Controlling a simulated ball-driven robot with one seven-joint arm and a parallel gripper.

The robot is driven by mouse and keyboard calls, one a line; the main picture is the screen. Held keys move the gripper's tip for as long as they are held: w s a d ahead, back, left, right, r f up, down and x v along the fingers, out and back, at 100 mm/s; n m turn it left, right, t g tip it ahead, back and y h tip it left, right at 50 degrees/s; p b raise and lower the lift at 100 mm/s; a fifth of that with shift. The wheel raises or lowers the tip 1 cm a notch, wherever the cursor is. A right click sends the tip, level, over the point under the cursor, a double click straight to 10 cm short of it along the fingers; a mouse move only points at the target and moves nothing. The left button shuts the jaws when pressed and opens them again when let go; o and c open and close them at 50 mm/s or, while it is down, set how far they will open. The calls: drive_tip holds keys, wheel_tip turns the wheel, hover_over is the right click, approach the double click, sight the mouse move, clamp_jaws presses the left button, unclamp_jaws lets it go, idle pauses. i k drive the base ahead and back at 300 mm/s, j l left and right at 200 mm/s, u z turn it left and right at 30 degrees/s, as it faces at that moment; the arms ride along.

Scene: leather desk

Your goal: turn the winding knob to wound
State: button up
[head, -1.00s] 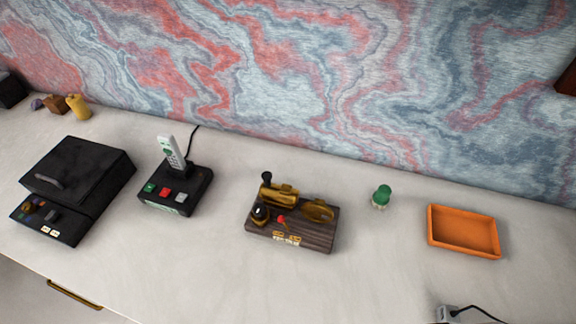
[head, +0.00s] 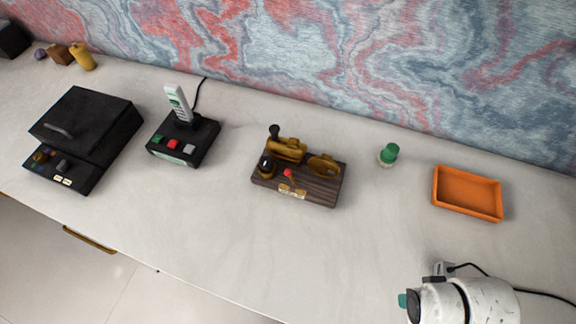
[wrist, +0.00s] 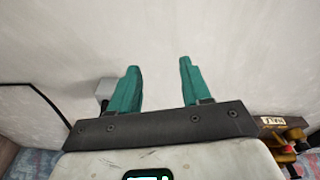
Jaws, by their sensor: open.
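A dark wooden base (head: 325,191) with brass parts stands mid-desk in the head view. It carries a black round knob (head: 266,164) on brass at its left front, a red-tipped lever (head: 288,174), a brass label plate at the front edge, and a brass cylinder with a black-topped post behind. I cannot tell which part is the winding knob. My gripper (wrist: 159,68) is open and empty in the wrist view, its teal fingers apart over bare desk. One teal fingertip shows at the lower right of the head view (head: 402,300). The brass device (wrist: 285,138) is partly visible at the wrist view's lower right.
An orange tray (head: 467,213) and a green-topped object (head: 389,153) stand right of the device. A handset base (head: 186,155) and a black lidded box (head: 75,150) stand left. A grey plug with black cable (head: 467,267) lies near my arm. The front middle desk is clear.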

sight(265, 162)
drive_tip(key=i+j+u, duration=0.1)
drive_tip(key=j+u, duration=0.35)
drive_tip(key=j, duration=1)
